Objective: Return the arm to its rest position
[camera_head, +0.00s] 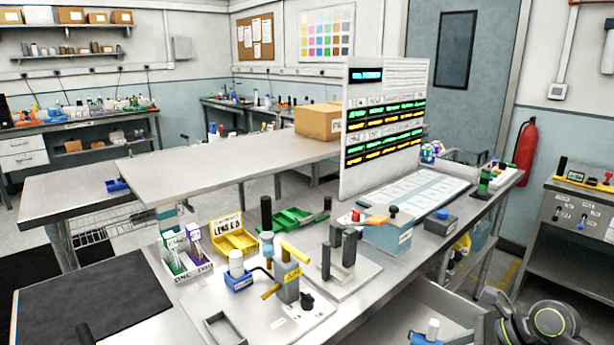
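No gripper shows clearly in the head view. A dark grey and green rounded arm part, which looks like mine, shows at the bottom right corner, beside the open drawer; its fingers are out of the picture. A small dark upright piece stands at the bottom left edge in front of the black mat (92,302); I cannot tell what it is. On the steel bench, a light base plate (262,318) carries a fixture with yellow handles (271,291). A second plate carries a dark grey clamp fixture (338,262). Nothing is seen held.
A white rack (190,270) with purple and green items, a yellow bin (233,240) and a green tray (292,221) stand behind the fixtures. A tall display board (385,125) stands to the right. A cardboard box (318,121) sits on the shelf. The black mat is mostly clear.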

